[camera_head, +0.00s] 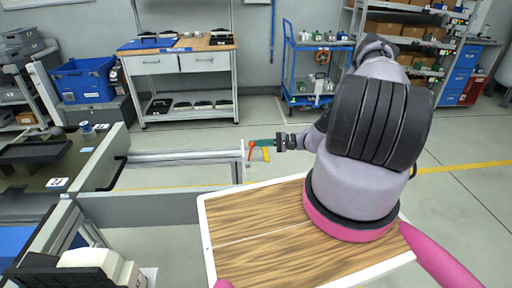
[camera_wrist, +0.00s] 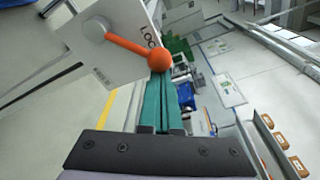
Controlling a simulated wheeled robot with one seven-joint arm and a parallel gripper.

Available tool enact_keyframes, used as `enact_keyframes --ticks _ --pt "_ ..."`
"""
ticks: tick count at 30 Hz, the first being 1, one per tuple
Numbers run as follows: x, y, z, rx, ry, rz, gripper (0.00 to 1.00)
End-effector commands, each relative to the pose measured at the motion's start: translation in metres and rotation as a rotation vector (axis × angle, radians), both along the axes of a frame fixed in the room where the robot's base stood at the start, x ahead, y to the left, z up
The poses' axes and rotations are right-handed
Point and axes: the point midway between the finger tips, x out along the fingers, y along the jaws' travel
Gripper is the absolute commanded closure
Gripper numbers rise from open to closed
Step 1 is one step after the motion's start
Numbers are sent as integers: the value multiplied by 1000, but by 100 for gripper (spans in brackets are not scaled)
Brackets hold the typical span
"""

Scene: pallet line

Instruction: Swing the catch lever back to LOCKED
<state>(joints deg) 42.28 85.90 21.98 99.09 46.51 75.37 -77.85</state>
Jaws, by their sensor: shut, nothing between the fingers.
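The catch lever (camera_wrist: 128,44) is an orange-red rod with a ball knob (camera_wrist: 159,60) in the wrist view. It runs from a grey pivot (camera_wrist: 95,28) on a white plate (camera_wrist: 100,60), and the knob lies beside lettering that reads "LOC", the rest hidden. In the head view the lever (camera_head: 252,150) is small, at the end of a rail. My gripper (camera_wrist: 160,78) has green fingers, shut and empty, with the tips right at the knob. I cannot tell whether they touch it. In the head view my gripper (camera_head: 258,142) reaches left to the lever.
A grey rail (camera_head: 185,157) runs left from the plate to a conveyor frame (camera_head: 85,160). A small yellow piece (camera_head: 266,155) shows beside the lever. A wooden-topped board (camera_head: 255,235) lies in front of me. A workbench (camera_head: 180,62) and blue cart (camera_head: 315,75) stand behind, with open floor between.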

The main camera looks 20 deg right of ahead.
Motion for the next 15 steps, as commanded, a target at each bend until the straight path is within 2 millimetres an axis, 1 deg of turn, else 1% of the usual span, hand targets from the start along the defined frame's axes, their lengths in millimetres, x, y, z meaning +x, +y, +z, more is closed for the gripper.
enact_keyframes --ticks 7,15 --pt "-14 2 16 -41 -227 -3 100" --pt "-30 6 28 -89 -462 -3 100"
